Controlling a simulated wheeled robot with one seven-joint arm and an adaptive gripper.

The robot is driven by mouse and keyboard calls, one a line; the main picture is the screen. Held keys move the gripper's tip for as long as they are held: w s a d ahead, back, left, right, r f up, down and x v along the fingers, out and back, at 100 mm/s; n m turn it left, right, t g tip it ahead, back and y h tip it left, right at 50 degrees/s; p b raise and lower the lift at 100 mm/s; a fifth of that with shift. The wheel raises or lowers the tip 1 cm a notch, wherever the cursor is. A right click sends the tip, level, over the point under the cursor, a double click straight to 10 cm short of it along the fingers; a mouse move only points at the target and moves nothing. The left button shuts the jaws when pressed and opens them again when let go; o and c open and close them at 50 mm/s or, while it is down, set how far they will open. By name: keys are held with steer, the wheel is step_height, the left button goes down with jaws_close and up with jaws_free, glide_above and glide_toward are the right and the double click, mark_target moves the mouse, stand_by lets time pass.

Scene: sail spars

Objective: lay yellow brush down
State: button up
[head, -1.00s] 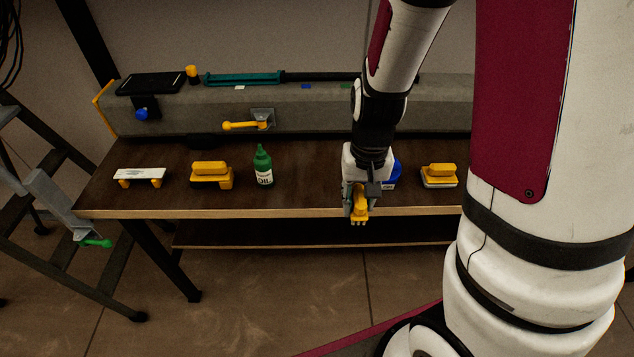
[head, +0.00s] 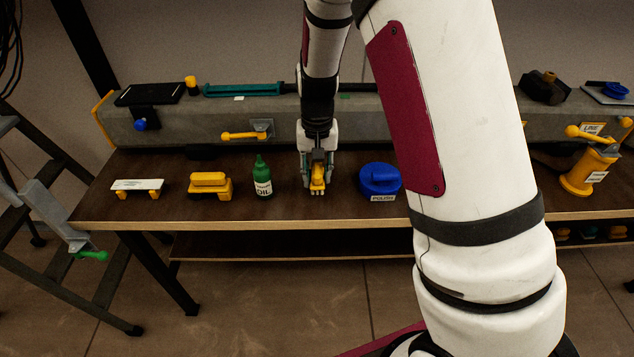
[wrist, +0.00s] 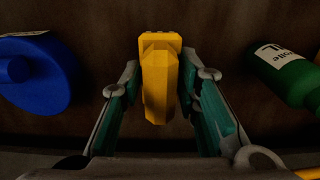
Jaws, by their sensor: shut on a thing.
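My gripper (head: 318,183) is shut on the yellow brush (head: 317,176), with a finger on each side of it. It points down over the dark bench top, between the green oil bottle (head: 263,178) and the blue polish tin (head: 379,179). In the wrist view the yellow brush (wrist: 160,82) sits between the fingers, its long side running away from the wrist. The brush is close to the bench top; whether it touches cannot be told. Its underside is mostly hidden.
The wooden bench (head: 225,217) has bare room around the brush. A yellow-handled block (head: 209,186) and a white plate on yellow feet (head: 138,187) stand to the left. A grey beam (head: 210,125) lies along the back. A yellow pot (head: 588,172) stands at the right.

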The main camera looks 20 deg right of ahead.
mark_target(317, 182)
step_height(317, 182, down, 3)
steer(key=shift+f, duration=0.2)
steer(key=o, duration=1)
